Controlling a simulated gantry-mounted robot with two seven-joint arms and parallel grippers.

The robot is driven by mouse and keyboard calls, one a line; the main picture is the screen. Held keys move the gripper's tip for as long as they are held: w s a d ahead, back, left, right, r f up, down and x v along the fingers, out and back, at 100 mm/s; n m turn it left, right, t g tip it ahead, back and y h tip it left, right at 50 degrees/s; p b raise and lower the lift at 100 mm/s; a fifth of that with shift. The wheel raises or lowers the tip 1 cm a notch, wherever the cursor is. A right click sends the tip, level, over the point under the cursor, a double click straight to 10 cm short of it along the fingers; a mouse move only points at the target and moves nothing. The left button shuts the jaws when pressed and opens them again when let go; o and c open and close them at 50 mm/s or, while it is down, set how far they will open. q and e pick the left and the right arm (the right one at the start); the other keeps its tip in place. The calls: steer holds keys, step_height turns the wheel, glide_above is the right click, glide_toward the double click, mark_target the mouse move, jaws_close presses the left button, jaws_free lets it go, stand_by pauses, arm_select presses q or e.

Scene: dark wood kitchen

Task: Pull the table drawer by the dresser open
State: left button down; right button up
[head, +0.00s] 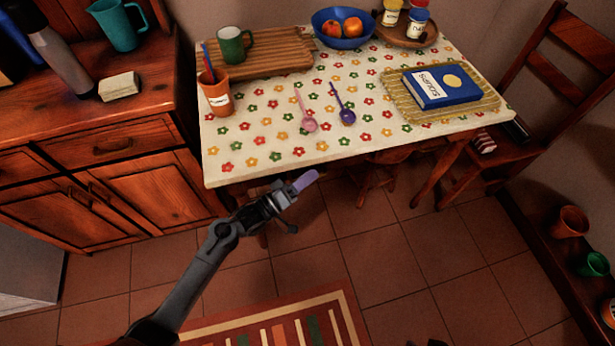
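The table (262,128) has a cream cloth with red, yellow and green flowers, and its left end stands beside the wooden dresser (150,190). A strip of wood below the cloth at the table's near left side (245,187) may be the drawer's front. It is in shadow and partly hidden by my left gripper, so I cannot tell whether it is shut. My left gripper (292,195) is at the table's front edge, with a lavender finger pointing up and right. Its finger gap is unclear. Dark tips at the bottom edge may be my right gripper (428,342).
On the table are a terracotta cup (217,98), a green mug (234,46), two spoons, a blue bowl (334,40) and a blue book (445,88). A chair (545,85) stands at the right. The tiled floor before the table is open, with a striped rug (290,325).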

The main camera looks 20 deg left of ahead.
arm_select(q)
steer(key=s+d+p, duration=0.6)
steer(key=s+d, duration=0.3)
steer(key=s, duration=0.2)
steer(key=s+d+p, duration=0.7)
steer(key=s+d, duration=0.2)
steer(key=s, duration=0.3)
steer(key=shift+s, duration=0.15)
steer(key=c, duration=1.5)
jaws_free()
steer(key=shift+o, duration=0.2)
